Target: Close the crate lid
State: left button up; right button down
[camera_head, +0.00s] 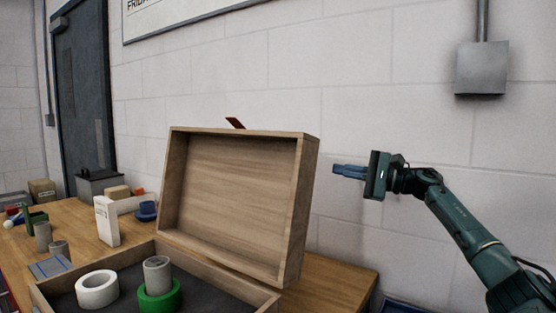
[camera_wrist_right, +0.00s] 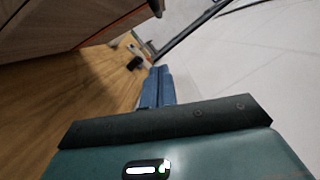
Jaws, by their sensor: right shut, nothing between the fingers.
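The wooden crate (camera_head: 218,282) stands on the table with its lid (camera_head: 235,195) raised upright at the back, the hollow inner side facing me. A dark red tab (camera_head: 235,123) sticks up from the lid's top edge. My right gripper (camera_head: 336,169) is shut and empty, in the air to the right of the lid's upper part, apart from it. In the right wrist view its blue fingers (camera_wrist_right: 157,86) are together, and the wooden lid (camera_wrist_right: 60,20) fills the upper left. My left gripper is in no view.
Inside the crate lie a white tape roll (camera_head: 97,289), a green roll (camera_head: 160,297) and a grey cylinder (camera_head: 157,273). A white box (camera_head: 107,221) and a blue item (camera_head: 147,211) stand left of the lid. The wall (camera_head: 400,110) is behind.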

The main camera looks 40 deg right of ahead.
pick_arm(q)
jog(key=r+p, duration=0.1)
jog(key=p, duration=0.2)
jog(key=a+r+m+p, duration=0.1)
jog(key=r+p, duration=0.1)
jog(key=p, duration=0.1)
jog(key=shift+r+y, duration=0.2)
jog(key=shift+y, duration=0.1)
pick_arm(e)
jog(key=w+a+r, duration=0.3)
jog(key=w+a, duration=0.4)
jog(key=shift+w+a+r, duration=0.2)
jog(key=shift+w+a, duration=0.15)
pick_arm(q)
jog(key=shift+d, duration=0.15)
